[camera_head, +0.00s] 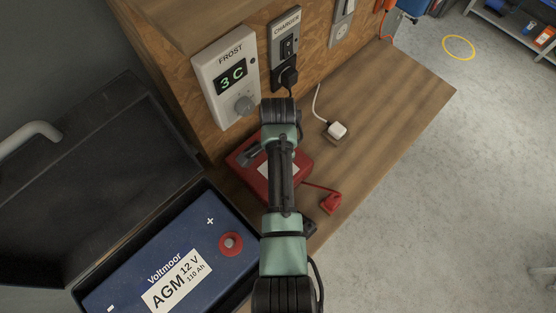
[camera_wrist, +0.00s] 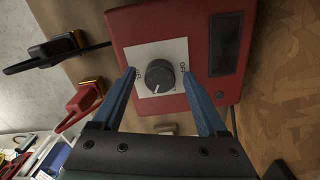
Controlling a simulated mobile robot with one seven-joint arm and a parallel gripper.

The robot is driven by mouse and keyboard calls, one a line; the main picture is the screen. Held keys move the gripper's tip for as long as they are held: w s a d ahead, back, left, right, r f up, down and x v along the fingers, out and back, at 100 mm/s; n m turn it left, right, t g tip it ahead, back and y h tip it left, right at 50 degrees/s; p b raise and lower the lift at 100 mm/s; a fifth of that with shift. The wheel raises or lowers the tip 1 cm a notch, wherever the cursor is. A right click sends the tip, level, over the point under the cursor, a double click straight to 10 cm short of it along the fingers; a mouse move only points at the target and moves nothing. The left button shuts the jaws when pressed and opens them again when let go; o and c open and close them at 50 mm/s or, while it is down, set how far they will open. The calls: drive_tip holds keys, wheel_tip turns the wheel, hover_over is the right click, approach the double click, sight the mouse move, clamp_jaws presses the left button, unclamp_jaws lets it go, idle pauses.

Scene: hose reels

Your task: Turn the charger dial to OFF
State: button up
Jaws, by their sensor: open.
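The red charger (camera_head: 304,163) lies on the wooden bench, partly hidden under my arm. In the wrist view the charger (camera_wrist: 140,28) fills the middle, with a white label plate (camera_wrist: 175,50) and a dark window. The round black dial (camera_wrist: 160,76) sits on the plate. My gripper (camera_wrist: 159,72) is open, with one blue finger on each side of the dial; contact is not clear.
A red clamp (camera_head: 331,203) and black clamp (camera_head: 310,228) lie beside the charger. The FROST unit (camera_head: 225,75) and CHARGER switch (camera_head: 284,40) with its plug are on the wall board behind. A blue battery (camera_head: 170,262) stands front left. The bench's right side is mostly clear.

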drive_tip(key=shift+c, duration=0.2)
clamp_jaws()
idle(0.3)
drive_tip(key=n+p, duration=0.1)
drive_tip(key=n, duration=0.4)
drive_tip(key=shift+r+p, duration=0.1)
drive_tip(key=shift+p, duration=0.3)
drive_tip(key=n+p, duration=0.1)
drive_tip(key=n, duration=0.5)
drive_tip(key=shift+n, duration=0.4)
drive_tip(key=n+p, duration=0.1)
drive_tip(key=n, duration=1.1)
